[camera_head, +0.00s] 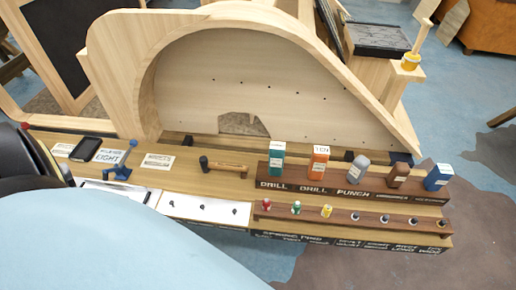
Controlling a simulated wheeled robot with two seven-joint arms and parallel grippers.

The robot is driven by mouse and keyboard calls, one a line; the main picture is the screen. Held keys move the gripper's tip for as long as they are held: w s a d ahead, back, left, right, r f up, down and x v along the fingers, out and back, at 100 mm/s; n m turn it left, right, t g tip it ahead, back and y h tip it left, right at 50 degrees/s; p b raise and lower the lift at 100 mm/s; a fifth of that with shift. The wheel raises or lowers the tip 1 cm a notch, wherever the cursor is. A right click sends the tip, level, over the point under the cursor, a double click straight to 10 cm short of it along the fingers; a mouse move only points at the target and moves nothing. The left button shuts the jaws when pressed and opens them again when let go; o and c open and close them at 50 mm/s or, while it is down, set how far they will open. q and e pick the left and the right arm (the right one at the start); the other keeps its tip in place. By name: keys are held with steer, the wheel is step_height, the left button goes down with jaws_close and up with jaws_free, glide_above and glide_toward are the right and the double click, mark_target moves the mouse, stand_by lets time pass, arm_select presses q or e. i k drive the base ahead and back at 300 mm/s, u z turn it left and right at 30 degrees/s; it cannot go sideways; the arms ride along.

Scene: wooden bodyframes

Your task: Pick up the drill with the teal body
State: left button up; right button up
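The drill with the teal body (276,163) stands upright at the left end of a dark wooden rack (335,190) on the workbench. It has a pale label near its top, and the rack front below it reads "DRILL". An orange drill (318,164) stands just to its right, apart from it, also above a "DRILL" label. Neither of my grippers shows in the head view, so nothing is seen touching the teal drill.
Grey (357,170), brown (398,175) and blue (438,178) tools fill the rack's right side. A lower rack (375,219) holds small bits. A hammer (222,167) lies left of the teal drill. A curved wooden frame (115,60) rises behind. Pale and dark rounded shapes block the lower left.

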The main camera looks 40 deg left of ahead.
mark_target(276, 150)
steer(key=u, duration=0.5)
steer(key=k, duration=1.1)
steer(key=z, duration=0.35)
steer(key=i, duration=1.5)
steer(key=u, duration=0.95)
steer(key=i, duration=0.35)
steer(key=u, duration=0.4)
